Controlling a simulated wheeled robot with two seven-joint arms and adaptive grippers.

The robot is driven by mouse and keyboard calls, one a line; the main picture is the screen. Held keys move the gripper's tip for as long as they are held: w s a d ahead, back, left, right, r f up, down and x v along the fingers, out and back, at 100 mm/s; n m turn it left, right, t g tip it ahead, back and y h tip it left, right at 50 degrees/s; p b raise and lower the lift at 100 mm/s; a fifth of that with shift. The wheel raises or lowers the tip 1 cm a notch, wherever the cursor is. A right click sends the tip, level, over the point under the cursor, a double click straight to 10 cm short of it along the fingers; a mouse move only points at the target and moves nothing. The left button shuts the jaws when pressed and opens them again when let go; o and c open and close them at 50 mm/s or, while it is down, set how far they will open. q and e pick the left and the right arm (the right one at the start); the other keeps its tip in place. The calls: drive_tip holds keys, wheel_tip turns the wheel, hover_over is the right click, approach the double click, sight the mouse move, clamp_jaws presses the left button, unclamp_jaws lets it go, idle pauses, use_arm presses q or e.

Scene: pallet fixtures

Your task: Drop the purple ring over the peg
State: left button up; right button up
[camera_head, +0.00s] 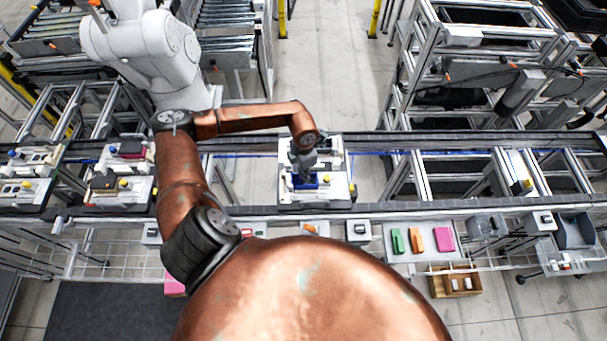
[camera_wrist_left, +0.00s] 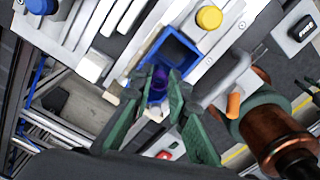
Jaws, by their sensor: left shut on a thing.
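My left gripper (camera_head: 304,166) reaches down over the white pallet fixture (camera_head: 331,199) in the middle of the conveyor. In the left wrist view its two green fingers (camera_wrist_left: 161,84) are shut on the small purple ring (camera_wrist_left: 160,76). The ring is at the lower end of an open blue box (camera_wrist_left: 181,58); I cannot tell whether it touches the box. The blue box also shows beneath the gripper in the head view (camera_head: 313,183). I cannot make out the peg in either view. My right gripper is not in view.
A yellow knob (camera_wrist_left: 208,17) stands beside the blue box. Other loaded fixtures (camera_head: 120,168) sit to the left on the conveyor. A tray (camera_head: 418,252) with green, orange and pink blocks lies at the near right. Metal rails (camera_head: 480,206) border the conveyor.

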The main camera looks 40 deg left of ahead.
use_arm(q)
drive_tip(key=shift+f+b, duration=0.3)
idle(0.4)
drive_tip(key=o, duration=0.4)
drive_tip(key=shift+r, duration=0.25)
drive_tip(key=shift+r+p, duration=0.6)
drive_tip(key=shift+r, duration=0.75)
drive_tip(key=shift+o, duration=0.4)
drive_tip(key=o, duration=0.5)
drive_tip(key=shift+r, duration=0.1)
wheel_tip(320, 180, up, 12)
